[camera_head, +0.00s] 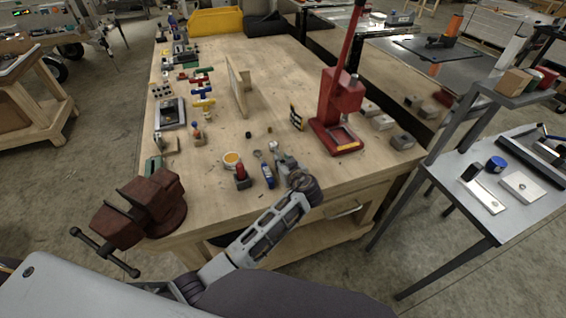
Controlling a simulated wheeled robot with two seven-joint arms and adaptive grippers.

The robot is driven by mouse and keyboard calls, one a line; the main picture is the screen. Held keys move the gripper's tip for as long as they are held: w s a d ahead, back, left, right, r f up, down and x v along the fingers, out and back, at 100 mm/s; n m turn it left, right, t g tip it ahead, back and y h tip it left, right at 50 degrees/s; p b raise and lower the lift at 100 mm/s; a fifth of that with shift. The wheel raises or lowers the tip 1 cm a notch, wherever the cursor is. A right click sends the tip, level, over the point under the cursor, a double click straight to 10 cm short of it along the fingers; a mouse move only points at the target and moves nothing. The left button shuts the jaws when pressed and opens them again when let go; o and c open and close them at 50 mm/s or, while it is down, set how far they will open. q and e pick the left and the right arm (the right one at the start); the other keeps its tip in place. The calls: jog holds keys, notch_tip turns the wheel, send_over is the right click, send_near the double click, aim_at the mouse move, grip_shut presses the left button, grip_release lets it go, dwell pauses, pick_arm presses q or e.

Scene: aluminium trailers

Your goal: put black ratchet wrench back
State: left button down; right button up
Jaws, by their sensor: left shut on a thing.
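My left arm reaches up from the bottom of the head view to the front edge of the wooden workbench (215,130). My left gripper (281,158) is low over the bench top, right of a blue-handled tool (267,177). It is shut on a small tool, mostly hidden by the gripper and too small to identify surely. A grey metal end (273,147) shows just beyond the fingers; I cannot tell whether it belongs to the held tool. I cannot make out the black ratchet wrench for certain. My right gripper is not in view.
A red vise (150,200) stands at the bench's near left corner, a red press (338,105) at the right. A round yellow-topped container (231,160) and red-handled tool (242,174) stand left of the gripper. A grey cart (480,215) stands right.

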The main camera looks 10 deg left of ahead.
pick_arm(q)
jog(key=shift+f, duration=0.1)
jog(key=c, duration=1.1)
grip_release()
jog(key=shift+s+d, duration=0.1)
jog(key=shift+s, duration=0.05)
jog(key=shift+v, duration=5.9)
